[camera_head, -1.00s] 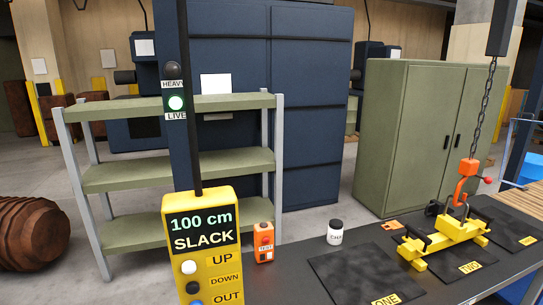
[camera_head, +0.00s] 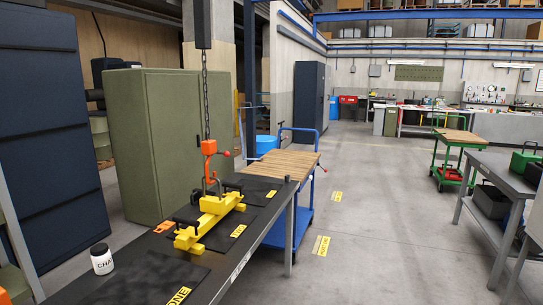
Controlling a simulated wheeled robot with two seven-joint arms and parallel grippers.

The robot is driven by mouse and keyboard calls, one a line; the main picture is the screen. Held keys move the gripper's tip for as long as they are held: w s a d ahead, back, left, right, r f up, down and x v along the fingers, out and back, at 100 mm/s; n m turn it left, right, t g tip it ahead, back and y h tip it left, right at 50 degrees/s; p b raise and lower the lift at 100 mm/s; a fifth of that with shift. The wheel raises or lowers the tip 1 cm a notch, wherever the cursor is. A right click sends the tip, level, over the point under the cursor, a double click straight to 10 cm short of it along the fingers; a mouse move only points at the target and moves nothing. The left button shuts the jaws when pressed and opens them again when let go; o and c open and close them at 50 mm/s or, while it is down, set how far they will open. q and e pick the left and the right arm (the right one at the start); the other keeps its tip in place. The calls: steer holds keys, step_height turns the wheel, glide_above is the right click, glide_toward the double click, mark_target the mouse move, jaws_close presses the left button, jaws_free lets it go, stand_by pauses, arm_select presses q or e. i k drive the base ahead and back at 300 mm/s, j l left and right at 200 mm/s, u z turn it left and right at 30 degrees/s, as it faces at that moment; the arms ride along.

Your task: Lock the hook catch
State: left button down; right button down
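The orange hook block (camera_head: 209,148) hangs on a dark chain (camera_head: 205,95) above the bench. A small red knob (camera_head: 226,154) sticks out to its right. The frame has dark handles or loops on top. Whether the catch is open or closed is too small to tell. Neither of my grippers is in view.
The dark bench (camera_head: 228,254) carries a white jar (camera_head: 101,258) and mats labelled in yellow. A blue cart with a wooden top (camera_head: 283,165) stands behind it. A green cabinet (camera_head: 160,145) is at left. Open floor (camera_head: 370,230) lies to the right.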

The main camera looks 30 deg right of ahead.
mark_target(226, 154)
steer(key=z, duration=0.8)
steer(key=i+z, duration=0.2)
steer(key=i, duration=0.2)
